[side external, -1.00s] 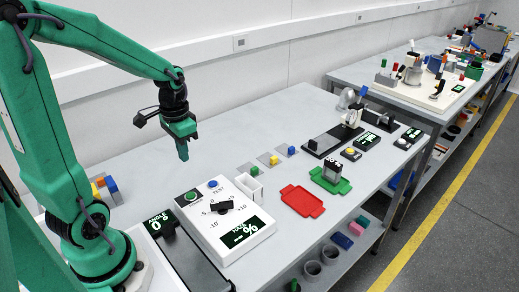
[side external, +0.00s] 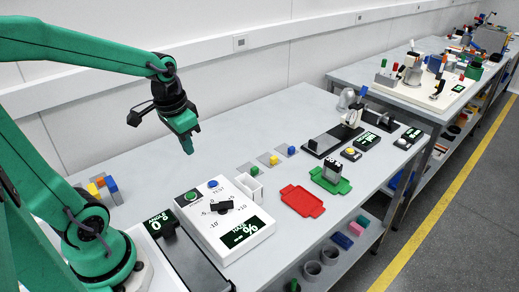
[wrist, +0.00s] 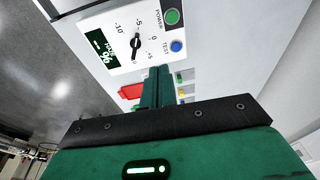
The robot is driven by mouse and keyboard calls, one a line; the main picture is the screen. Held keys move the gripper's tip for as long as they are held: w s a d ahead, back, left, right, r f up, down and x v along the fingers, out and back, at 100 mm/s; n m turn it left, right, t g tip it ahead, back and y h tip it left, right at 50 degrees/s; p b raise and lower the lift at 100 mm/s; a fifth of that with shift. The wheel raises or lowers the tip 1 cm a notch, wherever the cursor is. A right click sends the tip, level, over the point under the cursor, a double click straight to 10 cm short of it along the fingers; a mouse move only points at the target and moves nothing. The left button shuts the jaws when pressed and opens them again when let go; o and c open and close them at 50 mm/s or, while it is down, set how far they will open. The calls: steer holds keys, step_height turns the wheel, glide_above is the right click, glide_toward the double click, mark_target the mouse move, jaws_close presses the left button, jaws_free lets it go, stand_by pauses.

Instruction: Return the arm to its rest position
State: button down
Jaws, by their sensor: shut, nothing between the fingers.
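My green arm reaches in from the left in the side external view. My gripper (side external: 189,149) hangs in the air above the table, tilted a little, behind the white control box (side external: 222,218). Its fingers are shut and nothing shows between them. In the wrist view the shut green fingers (wrist: 157,88) point toward the control box (wrist: 150,32), which shows its dial, a green button and a blue button. The fingers are apart from everything on the table.
A red tray (side external: 302,201) and a green tray (side external: 330,182) lie right of the control box. Small coloured blocks sit on grey pads behind them. A black rail (side external: 185,250) lies left of the box. The table's back middle (side external: 240,130) is clear.

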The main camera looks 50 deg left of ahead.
steer(key=s+d+r+t, duration=0.3)
steer(key=s+d+r, duration=0.1)
steer(key=d+r, duration=0.2)
steer(key=shift+s+d+t+h, duration=0.2)
steer(key=shift+d+t+h, duration=0.1)
steer(key=shift+d, duration=0.4)
stand_by(0.5)
